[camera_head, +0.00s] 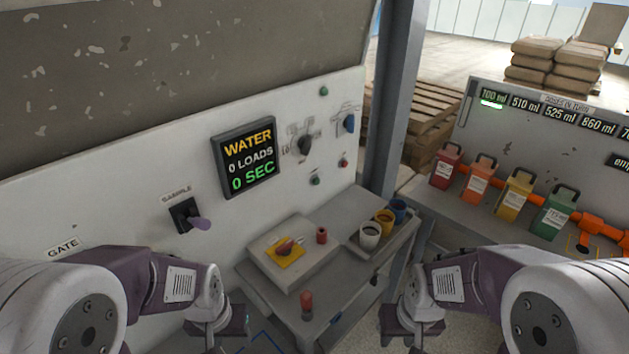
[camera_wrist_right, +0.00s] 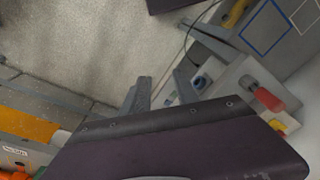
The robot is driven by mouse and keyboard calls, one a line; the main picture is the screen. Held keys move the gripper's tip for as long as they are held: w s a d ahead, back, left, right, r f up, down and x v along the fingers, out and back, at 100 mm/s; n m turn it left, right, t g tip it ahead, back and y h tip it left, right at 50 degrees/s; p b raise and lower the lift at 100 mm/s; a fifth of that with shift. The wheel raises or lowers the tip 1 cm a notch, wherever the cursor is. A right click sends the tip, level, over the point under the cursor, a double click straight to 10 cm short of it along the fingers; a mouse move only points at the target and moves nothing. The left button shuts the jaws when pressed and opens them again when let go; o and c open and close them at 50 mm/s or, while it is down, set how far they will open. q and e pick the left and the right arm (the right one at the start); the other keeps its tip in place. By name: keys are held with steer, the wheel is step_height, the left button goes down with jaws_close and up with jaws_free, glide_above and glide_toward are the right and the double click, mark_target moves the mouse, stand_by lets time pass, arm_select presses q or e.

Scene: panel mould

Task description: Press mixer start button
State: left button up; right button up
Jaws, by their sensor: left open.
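The sloped white panel (camera_head: 130,160) carries small round buttons: a green one (camera_head: 323,91) near the top, another green one (camera_head: 315,180) low down, and a red one (camera_head: 343,162) to its right. I cannot read which is the mixer start button. A black knob (camera_head: 304,144) and a blue knob (camera_head: 349,123) are between them. My left gripper (camera_head: 222,327) is open, low in the picture, below and apart from the panel. My right gripper (camera_head: 414,325) is low right of the console; its fingers stand apart and empty in the wrist view (camera_wrist_right: 163,92).
A display (camera_head: 248,158) reads "WATER 0 LOADS 0 SEC". A grey console (camera_head: 345,265) juts out with a yellow-plated red switch (camera_head: 285,248), a red-topped lever (camera_head: 307,300) and several cups. A grey post (camera_head: 395,100) rises behind. Coloured jugs (camera_head: 515,193) stand at right.

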stand_by(0.4)
jaws_close()
stand_by(1.6)
